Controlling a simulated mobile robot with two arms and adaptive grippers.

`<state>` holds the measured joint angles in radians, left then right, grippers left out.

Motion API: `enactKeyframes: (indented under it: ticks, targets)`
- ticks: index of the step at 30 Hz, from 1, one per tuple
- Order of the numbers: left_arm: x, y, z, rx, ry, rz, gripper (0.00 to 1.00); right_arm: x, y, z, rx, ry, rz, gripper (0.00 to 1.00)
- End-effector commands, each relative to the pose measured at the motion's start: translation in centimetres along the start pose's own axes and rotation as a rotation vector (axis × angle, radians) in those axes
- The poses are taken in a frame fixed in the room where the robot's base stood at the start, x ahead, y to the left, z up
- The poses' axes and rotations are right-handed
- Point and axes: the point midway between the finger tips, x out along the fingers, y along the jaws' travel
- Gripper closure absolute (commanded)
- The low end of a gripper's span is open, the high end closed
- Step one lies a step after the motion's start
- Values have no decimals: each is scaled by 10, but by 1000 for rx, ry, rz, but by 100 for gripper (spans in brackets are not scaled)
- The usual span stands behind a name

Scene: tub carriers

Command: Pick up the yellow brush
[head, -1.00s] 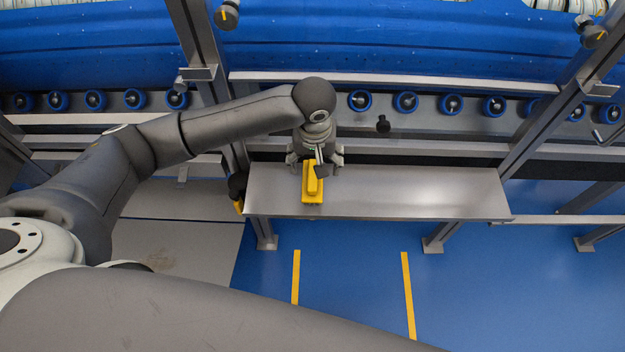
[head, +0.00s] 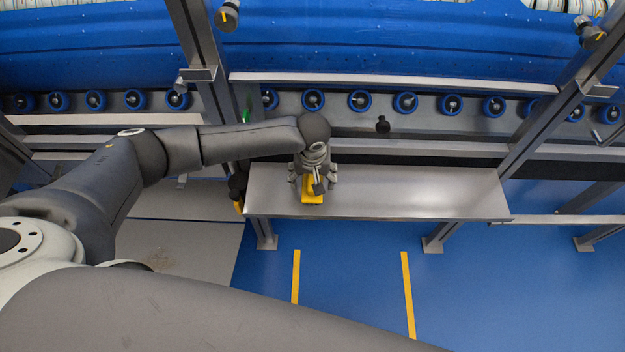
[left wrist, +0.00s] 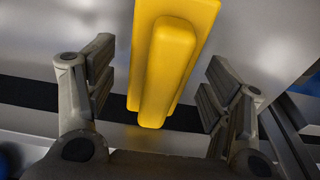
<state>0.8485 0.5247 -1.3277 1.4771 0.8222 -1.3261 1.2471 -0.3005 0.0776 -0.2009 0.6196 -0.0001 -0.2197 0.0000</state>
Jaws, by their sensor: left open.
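The yellow brush (head: 311,198) lies on the metal shelf (head: 420,190) near its left end, partly hidden by my gripper in the head view. My left gripper (head: 313,188) is over it, pointing down. In the left wrist view the yellow brush (left wrist: 170,60) shows between the two open fingers of my left gripper (left wrist: 160,90), with a gap on each side. The fingers do not touch it. My right gripper is not in view.
A blue conveyor structure (head: 400,45) with a row of blue rollers (head: 360,101) runs behind the shelf. Grey posts (head: 545,125) stand at both sides. The shelf is clear to the right of the brush. Blue floor (head: 350,270) with yellow lines lies in front.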

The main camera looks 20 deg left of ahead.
Motion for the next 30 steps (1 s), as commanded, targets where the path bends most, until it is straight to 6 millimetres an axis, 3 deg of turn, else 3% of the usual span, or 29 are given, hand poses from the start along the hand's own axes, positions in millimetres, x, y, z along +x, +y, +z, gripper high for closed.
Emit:
enactKeyframes:
  ticks: [5, 18, 30]
  targets:
    - [0, 0, 0, 1, 0, 0, 26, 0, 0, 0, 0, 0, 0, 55]
    - [0, 0, 0, 0, 0, 1, 78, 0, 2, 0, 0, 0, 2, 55]
    - [-11, 1, -2, 0, 1, 2, 78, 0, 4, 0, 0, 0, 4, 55]
